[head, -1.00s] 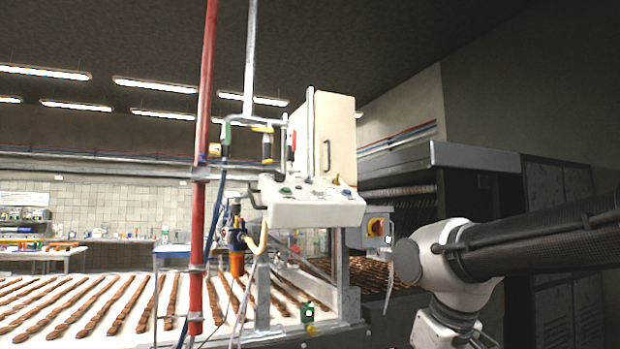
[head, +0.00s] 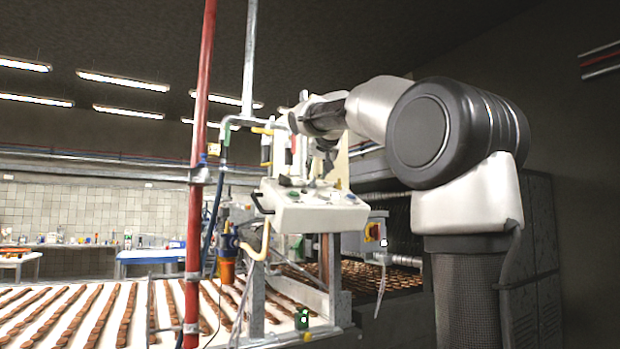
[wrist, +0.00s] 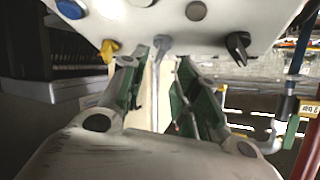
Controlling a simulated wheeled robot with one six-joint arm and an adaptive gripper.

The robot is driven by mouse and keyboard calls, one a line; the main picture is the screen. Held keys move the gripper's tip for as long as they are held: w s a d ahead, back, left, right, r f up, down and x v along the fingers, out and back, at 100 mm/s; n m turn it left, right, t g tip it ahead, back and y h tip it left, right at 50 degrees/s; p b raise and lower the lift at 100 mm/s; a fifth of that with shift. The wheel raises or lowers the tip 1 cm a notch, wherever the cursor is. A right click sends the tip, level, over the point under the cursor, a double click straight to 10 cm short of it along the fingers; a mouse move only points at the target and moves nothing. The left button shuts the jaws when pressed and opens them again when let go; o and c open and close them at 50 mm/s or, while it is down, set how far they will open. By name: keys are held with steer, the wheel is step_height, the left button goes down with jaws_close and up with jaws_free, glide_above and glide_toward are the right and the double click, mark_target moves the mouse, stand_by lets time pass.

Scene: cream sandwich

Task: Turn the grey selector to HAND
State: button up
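I see no contact. In the head view my gripper (head: 322,168) is just above the panel; the selector's marking cannot be read.
A yellow knob (wrist: 110,48) and a black knob (wrist: 238,46) flank the grey one. A blue button (wrist: 70,8) is at the corner. The cream cabinet (head: 340,165) rises behind the panel. A red pole (head: 200,150) and a conveyor of brown biscuits (head: 75,315) are left.

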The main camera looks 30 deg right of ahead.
mark_target(314, 178)
steer(key=x, duration=0.5)
steer(key=shift+w+d+f, duration=0.1)
steer(key=shift+w+f, duration=0.05)
steer(key=shift+w, duration=0.2)
jaws_close()
